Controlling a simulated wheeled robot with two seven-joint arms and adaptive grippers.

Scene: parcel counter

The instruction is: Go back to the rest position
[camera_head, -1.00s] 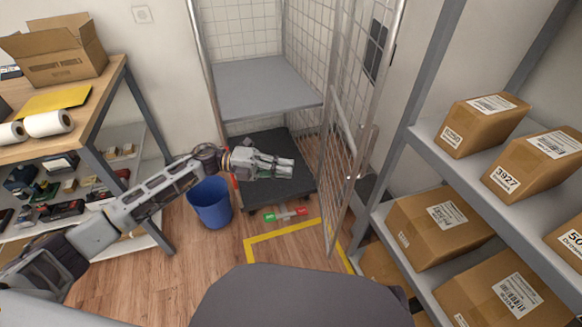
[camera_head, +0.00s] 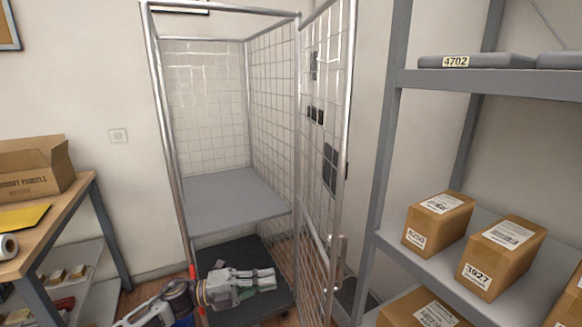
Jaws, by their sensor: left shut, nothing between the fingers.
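My left gripper (camera_head: 268,279) is in the lower middle of the head view, in front of the roll cage (camera_head: 168,130). Its fingers are together and hold nothing. It shows over the cage's dark base (camera_head: 240,252), below the grey middle shelf (camera_head: 235,200); I cannot tell how far it is from the base. My left arm comes in from the bottom left. My right gripper is not in view.
The cage's mesh door (camera_head: 322,160) stands open on the right. A grey rack (camera_head: 392,150) with several cardboard boxes (camera_head: 438,222) fills the right side. A wooden workbench (camera_head: 50,220) with an open carton (camera_head: 35,172) is at left. A blue bin (camera_head: 184,321) barely shows at the bottom.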

